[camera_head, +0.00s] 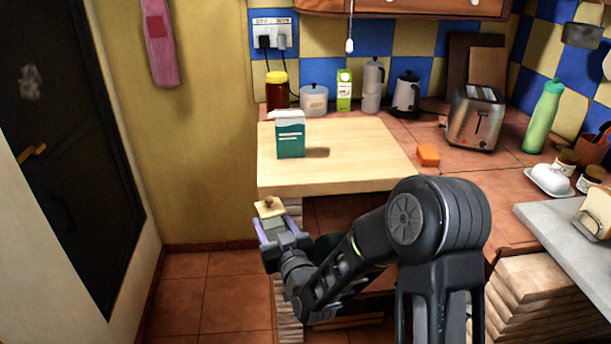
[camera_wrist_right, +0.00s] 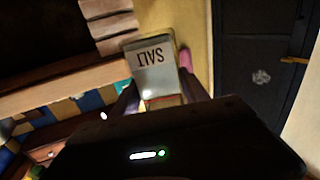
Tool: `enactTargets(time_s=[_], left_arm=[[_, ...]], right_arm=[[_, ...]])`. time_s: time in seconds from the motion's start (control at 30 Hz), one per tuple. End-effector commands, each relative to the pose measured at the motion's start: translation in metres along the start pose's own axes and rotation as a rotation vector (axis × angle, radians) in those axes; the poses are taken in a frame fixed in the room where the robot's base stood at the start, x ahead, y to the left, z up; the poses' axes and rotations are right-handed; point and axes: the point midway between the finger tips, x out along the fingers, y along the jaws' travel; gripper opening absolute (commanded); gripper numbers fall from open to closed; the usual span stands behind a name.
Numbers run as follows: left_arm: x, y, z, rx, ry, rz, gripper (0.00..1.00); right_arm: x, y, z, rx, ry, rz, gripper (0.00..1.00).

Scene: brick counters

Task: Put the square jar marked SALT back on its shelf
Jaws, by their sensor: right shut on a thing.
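The square jar (camera_head: 269,208) shows its pale wooden lid with a knob in the head view, just off the front left corner of the wooden counter. Its white face with the dark letters SALT (camera_wrist_right: 152,62) is in the right wrist view, lettering upside down there. My right gripper (camera_head: 271,226) is shut on the jar, its purple fingers on either side. The jar is held in the air, lower in the picture than the counter's top. My left gripper is not in view. I cannot tell which shelf is the jar's.
A teal-and-white carton (camera_head: 290,140) stands on the wooden worktop (camera_head: 350,160). An orange block (camera_head: 428,155) and toaster (camera_head: 474,118) are to its right. A brick pillar and a dark opening lie below the worktop, partly behind my arm. Floor (camera_head: 215,290) at left is clear.

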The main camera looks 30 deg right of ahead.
Motion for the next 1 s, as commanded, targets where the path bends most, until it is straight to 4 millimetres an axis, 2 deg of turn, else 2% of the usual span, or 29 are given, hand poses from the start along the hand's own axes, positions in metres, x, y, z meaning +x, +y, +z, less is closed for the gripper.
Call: enactTargets(time_s=[0.03,0.1,0.2,0.57,0.77,0.87,1.0], left_arm=[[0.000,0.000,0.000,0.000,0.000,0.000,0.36],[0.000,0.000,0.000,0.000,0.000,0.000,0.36],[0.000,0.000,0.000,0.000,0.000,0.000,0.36],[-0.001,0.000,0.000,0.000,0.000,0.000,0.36],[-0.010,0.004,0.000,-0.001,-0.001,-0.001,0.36],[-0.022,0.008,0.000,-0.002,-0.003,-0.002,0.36],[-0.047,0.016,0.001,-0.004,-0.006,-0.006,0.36]], right_arm=[[-0.006,-0.011,0.014,0.003,-0.004,-0.016,0.00],[-0.012,-0.022,0.025,0.008,0.001,-0.032,0.00],[-0.017,-0.030,0.033,0.013,0.004,-0.045,0.00],[-0.017,-0.032,0.033,0.014,0.007,-0.048,0.00],[-0.017,-0.031,0.022,0.013,0.007,-0.047,0.00],[-0.017,-0.031,0.009,0.013,0.007,-0.047,0.00],[-0.017,-0.031,-0.019,0.013,0.007,-0.047,0.00]])
